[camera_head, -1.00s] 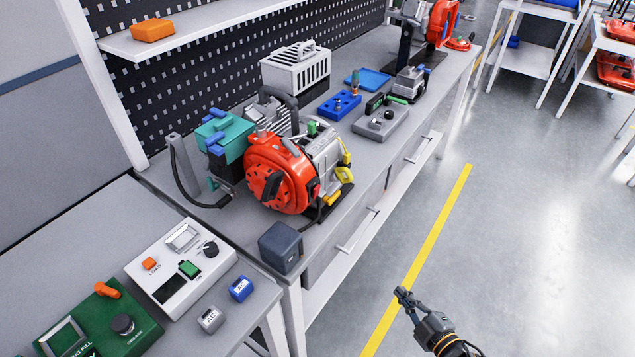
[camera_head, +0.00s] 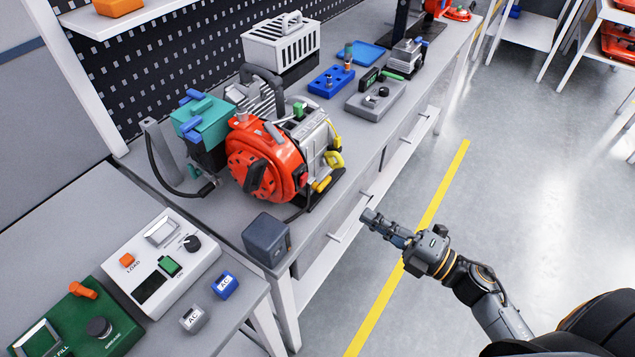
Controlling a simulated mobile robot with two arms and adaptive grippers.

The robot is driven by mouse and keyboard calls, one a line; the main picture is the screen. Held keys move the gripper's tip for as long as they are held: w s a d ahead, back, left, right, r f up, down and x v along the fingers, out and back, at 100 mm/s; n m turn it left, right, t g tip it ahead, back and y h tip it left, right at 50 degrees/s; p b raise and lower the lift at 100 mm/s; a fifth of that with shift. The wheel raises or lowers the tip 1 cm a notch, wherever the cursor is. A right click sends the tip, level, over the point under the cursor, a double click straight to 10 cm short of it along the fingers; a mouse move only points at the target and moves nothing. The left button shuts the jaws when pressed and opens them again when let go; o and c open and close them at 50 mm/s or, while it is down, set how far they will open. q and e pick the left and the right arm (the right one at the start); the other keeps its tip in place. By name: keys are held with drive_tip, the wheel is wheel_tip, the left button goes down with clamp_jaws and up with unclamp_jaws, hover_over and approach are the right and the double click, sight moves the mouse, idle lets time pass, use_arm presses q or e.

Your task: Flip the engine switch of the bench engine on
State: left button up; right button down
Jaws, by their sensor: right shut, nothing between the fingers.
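The bench engine (camera_head: 268,163) stands on the grey workbench, with a red round housing, a teal tank (camera_head: 201,121) and yellow parts at its right. A small red part (camera_head: 301,177) shows at the right edge of the red housing; I cannot tell whether it is the engine switch or how it is set. My right gripper (camera_head: 370,219) is shut and empty, in the air over the aisle in front of the bench, to the right of and below the engine in the picture. It touches nothing. My left gripper is not in view.
A dark grey box (camera_head: 267,239) sits at the bench's near corner. A white load panel (camera_head: 165,265) and a green panel (camera_head: 80,323) lie on the nearer table. A blue block (camera_head: 331,81) and a grey device (camera_head: 375,98) stand behind the engine. The aisle floor is clear.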

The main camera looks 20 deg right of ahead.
sight(307, 176)
drive_tip(key=p+x, duration=0.4)
drive_tip(key=x, duration=0.8)
drive_tip(key=shift+w+r, duration=0.15)
drive_tip(key=shift+r, duration=0.05)
drive_tip(key=shift+w+a+f+p, duration=0.1)
drive_tip(key=shift+w+a+p, duration=0.25)
drive_tip(key=shift+w+a, duration=0.1)
drive_tip(key=shift+w+a+r, duration=0.1)
drive_tip(key=shift+a+r, duration=0.05)
drive_tip(key=shift+r, duration=0.05)
drive_tip(key=shift+d, duration=0.2)
